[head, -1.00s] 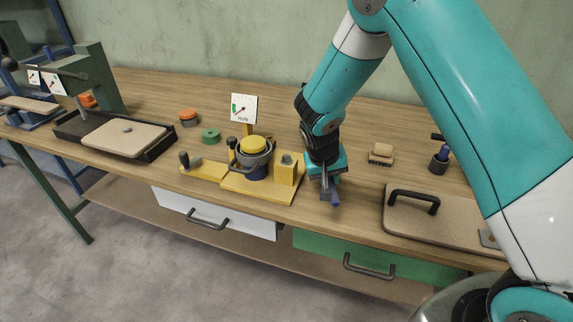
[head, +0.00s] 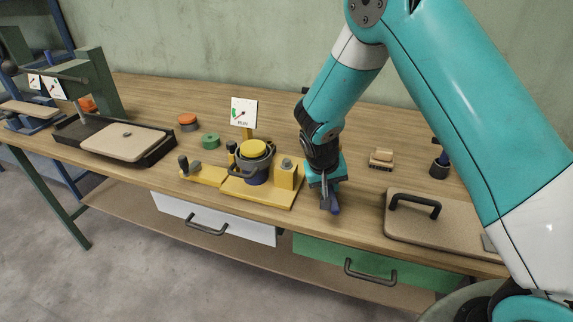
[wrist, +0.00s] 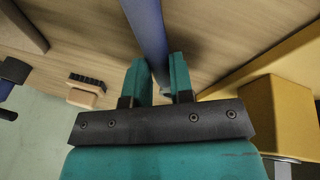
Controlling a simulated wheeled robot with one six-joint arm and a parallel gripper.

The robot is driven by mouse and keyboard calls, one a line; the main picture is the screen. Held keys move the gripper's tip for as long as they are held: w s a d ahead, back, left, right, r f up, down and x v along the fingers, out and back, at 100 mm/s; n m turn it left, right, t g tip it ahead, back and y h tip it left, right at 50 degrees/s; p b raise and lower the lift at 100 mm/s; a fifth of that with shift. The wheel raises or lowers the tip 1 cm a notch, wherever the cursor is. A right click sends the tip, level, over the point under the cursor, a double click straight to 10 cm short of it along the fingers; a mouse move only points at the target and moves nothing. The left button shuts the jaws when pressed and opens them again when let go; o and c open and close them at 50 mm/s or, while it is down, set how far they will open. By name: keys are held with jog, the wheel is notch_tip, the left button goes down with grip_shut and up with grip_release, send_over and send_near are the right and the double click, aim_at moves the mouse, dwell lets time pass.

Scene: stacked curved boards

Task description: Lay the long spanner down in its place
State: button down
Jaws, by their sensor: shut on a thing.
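My gripper (head: 328,194) is shut on a blue bar-shaped thing, which I take to be the long spanner (head: 335,206). It is over the front part of the bench, just right of the yellow fixture. In the wrist view the blue spanner (wrist: 147,28) runs between the two fingers (wrist: 161,75) and out past the top edge of the picture. Its far end is out of that view, and the gripper hides part of it in the head view. I cannot tell whether it touches the bench top. No marked place for it is clearly visible.
The yellow fixture (head: 215,180) with a clamped round part and a dial stands close on the left. A small brush (head: 381,159), a dark cup (head: 439,167) and a board with a black handle (head: 450,222) lie to the right. The bench's front edge is near.

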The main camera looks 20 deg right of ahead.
jog(key=shift+f, duration=0.15)
jog(key=c, duration=0.9)
grip_release()
jog(key=shift+a, duration=0.1)
jog(key=b+v, duration=0.1)
jog(key=v, duration=1.6)
jog(key=shift+r+b, duration=0.25)
jog(key=shift+b, duration=0.15)
jog(key=s+a+r+n+y, duration=0.2)
jog(key=s+n, duration=0.1)
jog(key=s, duration=0.5)
jog(key=s+a+r+n+g+y, duration=0.1)
jog(key=s+a+r+n+y, duration=0.1)
jog(key=s, duration=0.7)
jog(key=s+a+r+n+y, duration=0.2)
jog(key=s+a+n+y, duration=0.1)
jog(key=s, duration=0.5)
jog(key=shift+s+a+n+g+y, duration=0.3)
jog(key=shift+n+g, duration=0.1)
jog(key=shift+n, duration=0.4)
